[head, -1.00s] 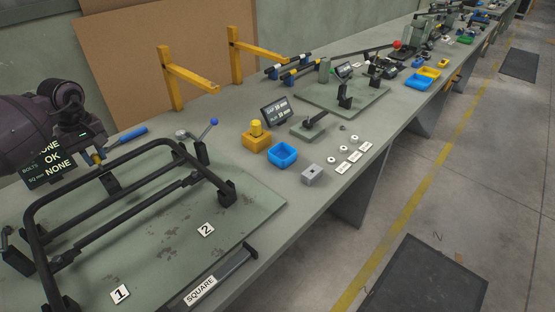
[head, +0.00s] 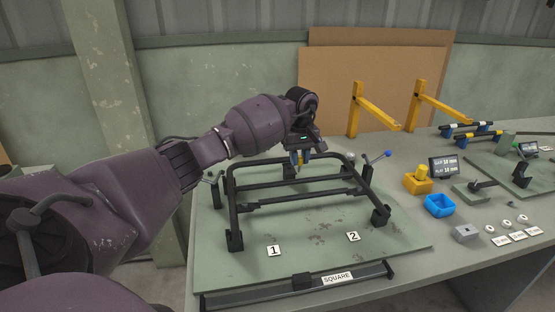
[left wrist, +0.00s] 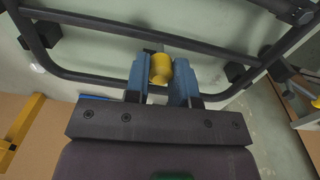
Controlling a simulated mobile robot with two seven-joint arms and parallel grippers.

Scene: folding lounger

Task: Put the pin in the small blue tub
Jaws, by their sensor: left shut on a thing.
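My left gripper (head: 299,160) is over the far side of the black tube frame (head: 235,205), fingers pointing down. Its blue fingers are shut on a short yellow cylinder, which looks like the pin (left wrist: 160,68). In the left wrist view the fingers (left wrist: 159,82) press on both sides of it. The small blue tub (head: 439,205) stands on the bench to the right of the frame and looks empty. My left gripper is well to the left of the tub. My right gripper is not in view.
Yellow brackets (head: 375,108) stand at the back.

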